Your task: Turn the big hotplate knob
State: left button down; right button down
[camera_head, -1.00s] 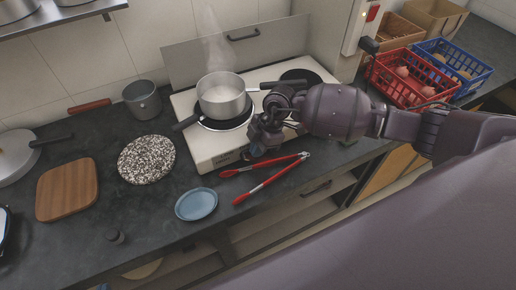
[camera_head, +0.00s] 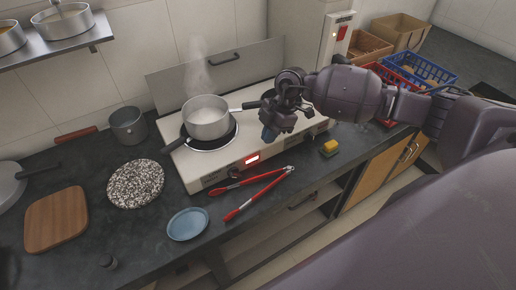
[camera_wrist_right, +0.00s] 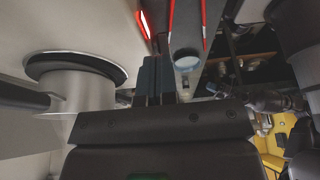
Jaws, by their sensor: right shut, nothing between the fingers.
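The hotplate (camera_head: 203,183) is a white two-plate unit on the dark counter. A dark round knob (camera_head: 233,172) sits on its front, left of a red lit display (camera_head: 252,160); which way the knob points is too small to tell. My right gripper (camera_head: 268,135) is shut and empty, above the hotplate's front edge, up and right of this knob and apart from it. In the right wrist view its blue-grey fingers (camera_wrist_right: 155,78) are together, with the lit display (camera_wrist_right: 148,25) beyond them.
A steaming pot (camera_head: 207,118) stands on the left plate, its handle reaching right towards my gripper. Red tongs (camera_head: 255,194) lie in front of the hotplate. A blue plate (camera_head: 187,224) and a yellow sponge (camera_head: 329,148) lie nearby.

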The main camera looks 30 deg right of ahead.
jog(key=s+d+f+m+g+y, duration=0.1)
jog(key=s+d+f+g, duration=0.1)
jog(key=s+f, duration=0.5)
jog(key=s+a+r+m+t+y+p, duration=0.15)
jog(key=s+a+r+m+y, duration=0.25)
jog(key=s+a+r+y, duration=0.4)
jog(key=w+d+r+m+t, duration=0.35)
jog(key=w+m+t, duration=0.35)
jog(key=m+t, duration=0.55)
jog(key=m+g+h, duration=0.2)
jog(key=m+h, duration=0.3)
jog(key=h, duration=0.1)
send_near(239, 173)
jog(key=shift+n, duration=0.35)
jog(key=w, duration=0.4)
jog(key=shift+w+a, duration=0.1)
jog(key=shift+a, duration=0.05)
jog(key=shift+w+a+f, duration=0.15)
jog(key=shift+a+f, duration=0.9)
jog(key=shift+a, duration=0.1)
jog(key=shift+a+f, duration=0.4)
jog(key=shift+f, duration=0.1)
